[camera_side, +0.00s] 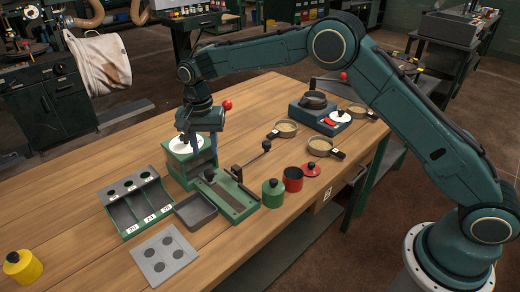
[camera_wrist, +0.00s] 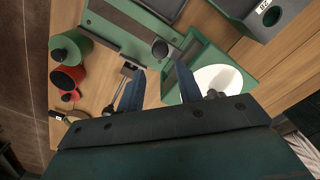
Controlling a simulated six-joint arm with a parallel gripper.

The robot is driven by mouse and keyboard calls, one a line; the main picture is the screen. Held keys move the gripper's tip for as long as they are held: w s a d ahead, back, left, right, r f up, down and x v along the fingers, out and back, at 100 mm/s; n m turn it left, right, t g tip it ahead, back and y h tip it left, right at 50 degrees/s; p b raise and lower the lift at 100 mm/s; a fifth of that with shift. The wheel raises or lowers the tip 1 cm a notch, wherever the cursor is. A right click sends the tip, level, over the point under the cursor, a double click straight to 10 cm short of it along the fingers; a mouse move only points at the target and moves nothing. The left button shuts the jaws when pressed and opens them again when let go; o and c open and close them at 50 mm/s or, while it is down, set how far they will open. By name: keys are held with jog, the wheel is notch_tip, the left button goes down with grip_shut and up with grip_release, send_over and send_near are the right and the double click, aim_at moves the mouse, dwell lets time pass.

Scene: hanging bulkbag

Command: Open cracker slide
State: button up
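A green machine stands on the wooden table under my gripper. Its box-shaped part (camera_side: 190,165) carries a round white dish (camera_side: 186,144), which also shows in the wrist view (camera_wrist: 218,79). Beside it lies a long, flat green bed (camera_side: 229,194) with a grey strip and a black knob (camera_side: 208,174); the knob also shows in the wrist view (camera_wrist: 160,47). I cannot tell which part is the slide. My gripper (camera_side: 203,150) points down over the machine. In the wrist view its two blue fingers (camera_wrist: 160,84) are apart, with nothing held between them.
A green canister (camera_side: 273,193) and red pot (camera_side: 293,178) stand to the right. A numbered green rack (camera_side: 135,206), grey tray (camera_side: 195,212) and holed plate (camera_side: 164,254) lie left and in front. Sieves (camera_side: 320,146) lie behind.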

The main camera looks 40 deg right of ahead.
aim_at(209, 172)
jog(key=shift+f, duration=4)
jog(key=shift+c, duration=0.3)
grip_shut()
